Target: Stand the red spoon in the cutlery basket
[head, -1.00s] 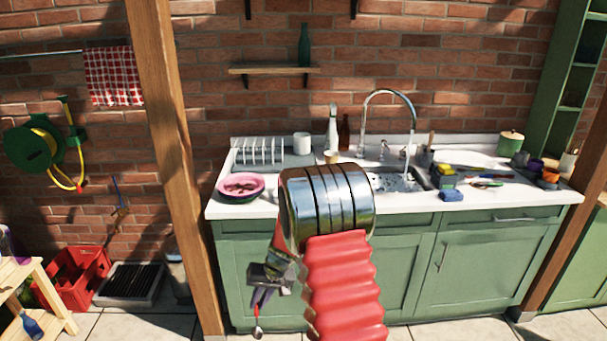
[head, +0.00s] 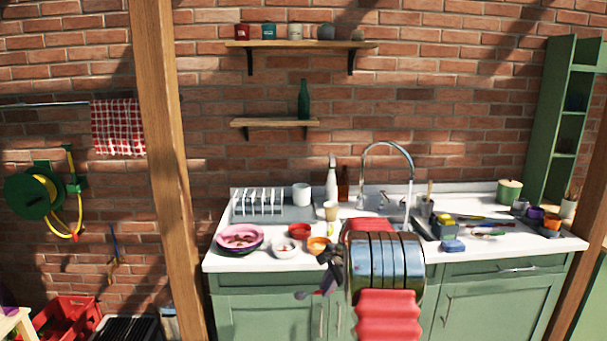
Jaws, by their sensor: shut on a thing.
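My gripper (head: 330,268) shows in the head view in front of the counter's front edge, left of my own arm. It is shut on a small spoon (head: 302,295); its rounded end points down and left. The visible part of its handle looks dark purple, and I cannot make out red on it. My gripper hides the rest of the handle. Red-handled cutlery (head: 489,236) lies on the right side of the counter. A grey holder (head: 425,208) with an upright handle in it stands behind the sink; I cannot tell whether it is the cutlery basket.
A white dish rack (head: 260,205), a pink bowl (head: 240,236), a red bowl (head: 300,231), a white bowl (head: 287,248) and an orange bowl (head: 318,246) fill the counter's left part. A tap (head: 411,180) rises at the sink. A blue sponge (head: 453,246) lies near the front edge.

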